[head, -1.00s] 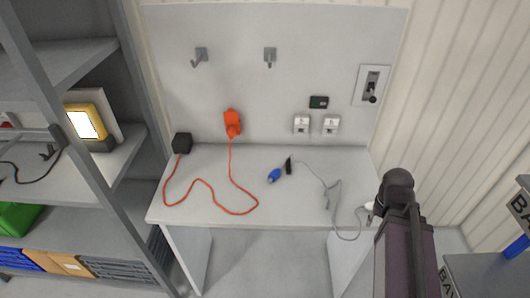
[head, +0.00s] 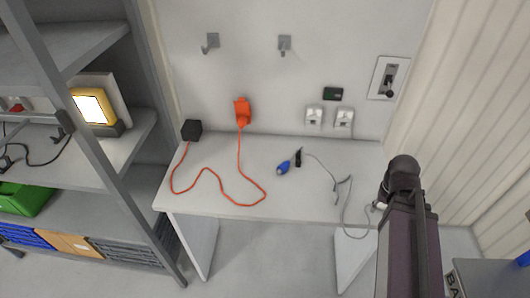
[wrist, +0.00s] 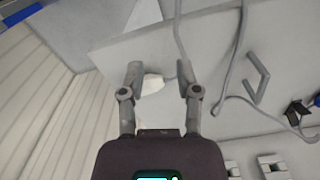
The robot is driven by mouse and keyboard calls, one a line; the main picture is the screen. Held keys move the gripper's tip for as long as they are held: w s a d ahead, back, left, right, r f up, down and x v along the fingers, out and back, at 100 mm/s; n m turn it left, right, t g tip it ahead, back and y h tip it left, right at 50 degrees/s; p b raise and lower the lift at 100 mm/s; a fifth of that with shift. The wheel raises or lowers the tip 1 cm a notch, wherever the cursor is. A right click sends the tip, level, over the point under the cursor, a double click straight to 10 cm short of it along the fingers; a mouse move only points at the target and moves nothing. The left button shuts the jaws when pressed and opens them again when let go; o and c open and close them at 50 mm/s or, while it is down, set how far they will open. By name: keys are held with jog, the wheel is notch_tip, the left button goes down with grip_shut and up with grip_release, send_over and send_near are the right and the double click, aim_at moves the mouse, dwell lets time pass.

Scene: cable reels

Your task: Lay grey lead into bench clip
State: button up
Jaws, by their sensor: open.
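The grey lead (head: 322,164) lies on the bench top, running from a small black piece (head: 298,157) to the right front edge, where it loops down. In the wrist view the lead (wrist: 234,62) passes to the right of my gripper. A white end piece (wrist: 153,83) shows between and beyond the fingers; I cannot tell whether they touch it. My gripper (wrist: 160,78) is open. An angular grey bracket, apparently the bench clip (wrist: 257,78), stands beside the lead; it also shows in the head view (head: 342,186). My arm hides the gripper in the head view.
An orange cord (head: 211,177) joins a black box (head: 191,130) and an orange plug (head: 242,112) at the bench's left. A blue item (head: 283,168) lies near the black piece. Sockets (head: 314,117) and hooks (head: 285,45) are on the back panel. Shelving (head: 110,150) stands left.

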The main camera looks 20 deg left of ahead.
jog(key=w+a+r+m+p, duration=0.2)
jog(key=w+a, duration=0.6)
jog(key=a, duration=0.1)
notch_tip(320, 180, up, 5)
jog(key=m+p, duration=0.5)
jog(key=m, duration=0.3)
send_over(264, 158)
jog(key=shift+s+f, duration=0.1)
jog(key=shift+f, duration=0.1)
notch_tip(264, 158, down, 10)
jog(key=b, duration=1)
jog(key=shift+f+b, duration=0.25)
jog(key=shift+b, duration=0.2)
jog(key=shift+f+b, duration=1.05)
jog(key=shift+b, duration=0.05)
jog(key=shift+f, duration=0.1)
